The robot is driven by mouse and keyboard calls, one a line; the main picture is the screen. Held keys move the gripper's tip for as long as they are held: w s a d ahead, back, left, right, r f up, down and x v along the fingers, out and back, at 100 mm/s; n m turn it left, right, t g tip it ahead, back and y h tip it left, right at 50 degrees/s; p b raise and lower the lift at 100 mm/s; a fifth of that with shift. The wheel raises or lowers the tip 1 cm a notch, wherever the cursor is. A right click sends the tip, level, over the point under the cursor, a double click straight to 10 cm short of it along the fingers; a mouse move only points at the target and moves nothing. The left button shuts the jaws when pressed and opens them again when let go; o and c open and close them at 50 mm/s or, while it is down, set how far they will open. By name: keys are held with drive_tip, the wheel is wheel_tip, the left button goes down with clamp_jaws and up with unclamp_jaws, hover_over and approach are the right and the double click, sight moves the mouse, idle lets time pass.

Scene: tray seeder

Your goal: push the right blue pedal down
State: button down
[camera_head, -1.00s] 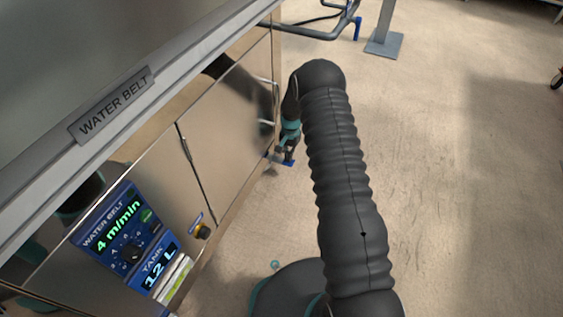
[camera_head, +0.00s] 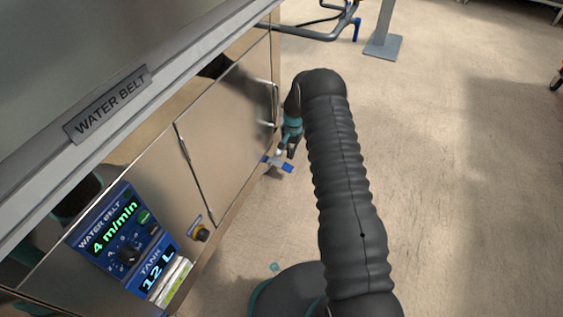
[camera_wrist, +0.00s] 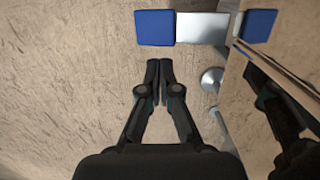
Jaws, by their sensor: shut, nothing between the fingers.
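A blue pedal pad (camera_head: 287,168) sits low by the foot of the steel cabinet, on a short metal arm (camera_head: 276,163). In the wrist view the blue pedal pad (camera_wrist: 154,27) lies just beyond my fingertips, with a visible gap in the picture. A second blue patch (camera_wrist: 258,26) shows at the cabinet side; I cannot tell whether it is another pad or a reflection. My gripper (camera_wrist: 159,64) is shut and empty, pointing toward the pad. In the head view my gripper (camera_head: 291,152) hangs beside the cabinet, above and near the pad, partly hidden by my arm.
The steel cabinet (camera_head: 225,130) stands close on the left, with door handles (camera_head: 270,122) near my gripper. A round metal part (camera_wrist: 211,79) is right of my fingers. A grey tube frame (camera_head: 315,34) is at the back. The floor (camera_head: 450,170) to the right is clear.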

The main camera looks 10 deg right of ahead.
wheel_tip(320, 180, up, 12)
drive_tip(key=w, duration=0.1)
drive_tip(key=shift+d, duration=0.35)
drive_tip(key=shift+f, duration=0.1)
idle(0.5)
drive_tip(key=s+f+n+g, duration=0.1)
drive_tip(key=s+n, duration=0.1)
drive_tip(key=s, duration=0.4)
drive_tip(key=s+a+r+n+t+p, duration=0.2)
drive_tip(key=s+r+p, duration=0.3)
drive_tip(key=s+r, duration=1.3)
drive_tip(key=s+a+r+n+t+p, duration=0.2)
drive_tip(key=s+r+t+p, duration=0.3)
drive_tip(key=s+r, duration=1.4)
wheel_tip(320, 180, up, 9)
drive_tip(key=shift+s+a+f+n+t+h+p, duration=0.1)
drive_tip(key=shift+s+a+n+t+h+p, duration=0.25)
drive_tip(key=shift+n, duration=0.25)
